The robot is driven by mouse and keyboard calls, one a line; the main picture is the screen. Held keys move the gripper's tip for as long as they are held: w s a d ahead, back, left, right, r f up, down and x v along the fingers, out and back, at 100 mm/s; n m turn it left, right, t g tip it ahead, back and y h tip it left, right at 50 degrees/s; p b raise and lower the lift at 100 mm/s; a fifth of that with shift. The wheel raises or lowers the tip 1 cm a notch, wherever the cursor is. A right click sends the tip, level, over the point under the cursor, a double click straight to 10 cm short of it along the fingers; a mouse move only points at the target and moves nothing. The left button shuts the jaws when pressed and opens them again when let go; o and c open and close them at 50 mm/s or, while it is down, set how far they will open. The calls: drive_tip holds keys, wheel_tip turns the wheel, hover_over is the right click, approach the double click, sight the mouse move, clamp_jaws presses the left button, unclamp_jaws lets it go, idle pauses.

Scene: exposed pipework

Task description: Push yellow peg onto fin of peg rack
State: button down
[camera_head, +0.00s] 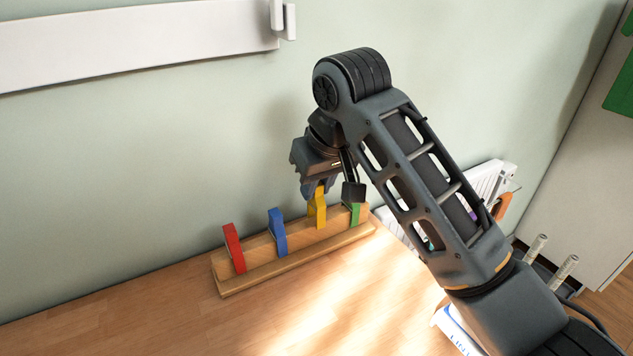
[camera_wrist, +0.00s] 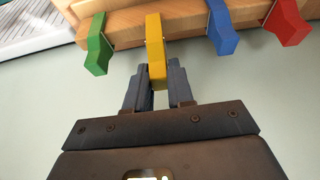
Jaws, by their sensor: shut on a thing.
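The wooden peg rack (camera_head: 296,255) stands on the table against the wall. The yellow peg (camera_head: 318,208) is at the rack between the blue peg (camera_head: 277,232) and the green peg (camera_head: 355,213). My gripper (camera_head: 313,188) comes from above and is shut on the yellow peg's upper end. In the wrist view the two fingers (camera_wrist: 162,90) stand on either side of the yellow peg (camera_wrist: 155,50), whose far end overlaps the rack's edge (camera_wrist: 127,30). I cannot tell how far the peg sits on its fin.
A red peg (camera_head: 234,248) sits at the rack's left end. The pale green wall (camera_head: 150,150) is close behind the rack. The wooden table (camera_head: 150,315) in front of the rack is clear.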

sight(316, 198)
drive_tip(key=shift+f+b, duration=0.3)
drive_tip(key=shift+f, duration=1.3)
drive_tip(key=c, duration=0.9)
unclamp_jaws()
drive_tip(key=shift+r, duration=0.15)
